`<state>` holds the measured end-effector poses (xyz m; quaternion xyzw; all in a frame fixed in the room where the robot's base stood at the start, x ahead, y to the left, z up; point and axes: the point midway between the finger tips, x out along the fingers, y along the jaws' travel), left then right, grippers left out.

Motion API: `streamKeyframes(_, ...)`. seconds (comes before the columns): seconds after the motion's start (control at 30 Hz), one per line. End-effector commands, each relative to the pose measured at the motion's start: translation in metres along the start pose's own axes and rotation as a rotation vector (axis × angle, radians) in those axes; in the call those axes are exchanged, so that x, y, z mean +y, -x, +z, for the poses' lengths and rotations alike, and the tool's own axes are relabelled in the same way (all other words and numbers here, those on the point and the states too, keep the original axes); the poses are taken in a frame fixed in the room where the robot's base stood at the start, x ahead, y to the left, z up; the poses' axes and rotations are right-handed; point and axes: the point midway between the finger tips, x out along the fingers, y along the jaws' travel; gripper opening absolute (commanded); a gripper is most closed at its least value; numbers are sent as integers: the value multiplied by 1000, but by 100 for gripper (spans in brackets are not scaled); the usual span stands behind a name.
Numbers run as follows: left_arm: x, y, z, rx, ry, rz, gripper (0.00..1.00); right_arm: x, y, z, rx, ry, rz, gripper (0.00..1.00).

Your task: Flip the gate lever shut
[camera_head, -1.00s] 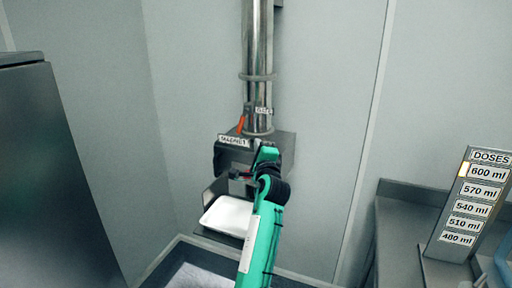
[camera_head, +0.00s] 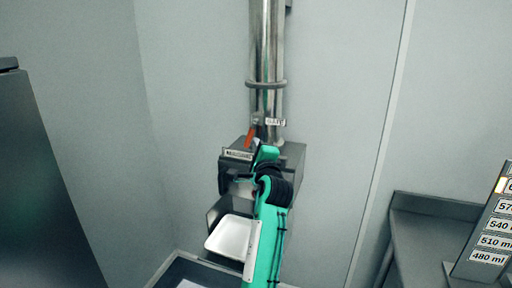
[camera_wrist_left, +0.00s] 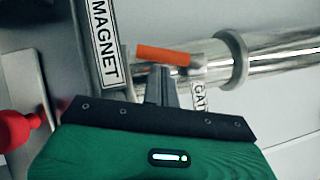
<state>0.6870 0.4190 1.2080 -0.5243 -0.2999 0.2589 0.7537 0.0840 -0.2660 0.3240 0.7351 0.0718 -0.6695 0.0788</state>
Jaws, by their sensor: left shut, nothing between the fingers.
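The gate lever, an orange handle (camera_head: 250,136), slants down and left from its pivot at the front of the steel pipe, beside the GATE label (camera_head: 275,122). The lever also shows in the left wrist view (camera_wrist_left: 163,54), just beyond my fingertips. My left gripper (camera_wrist_left: 164,72) is shut and empty, with its tips close to the lever's underside in that view; I cannot tell whether they touch. In the head view its fingers are largely hidden by my green wrist, in front of the magnet housing. My right gripper is not in view.
The steel pipe (camera_head: 267,60) rises above the housing labelled MAGNET (camera_head: 238,154). A white tray (camera_head: 231,237) sits below. A red knob (camera_wrist_left: 14,130) shows at left in the wrist view. A DOSES board (camera_head: 488,240) stands at right.

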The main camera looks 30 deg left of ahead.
Motion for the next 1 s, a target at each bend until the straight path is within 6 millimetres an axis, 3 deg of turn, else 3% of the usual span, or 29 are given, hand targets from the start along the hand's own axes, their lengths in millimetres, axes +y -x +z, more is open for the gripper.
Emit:
streamKeyframes(0.37,2,-2,3,-1,-42,-26,0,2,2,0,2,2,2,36)
streamKeyframes(0.67,3,-3,5,-1,-80,-53,0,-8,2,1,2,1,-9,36)
streamKeyframes(1.0,8,-10,14,-1,-232,-151,0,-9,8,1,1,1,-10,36)
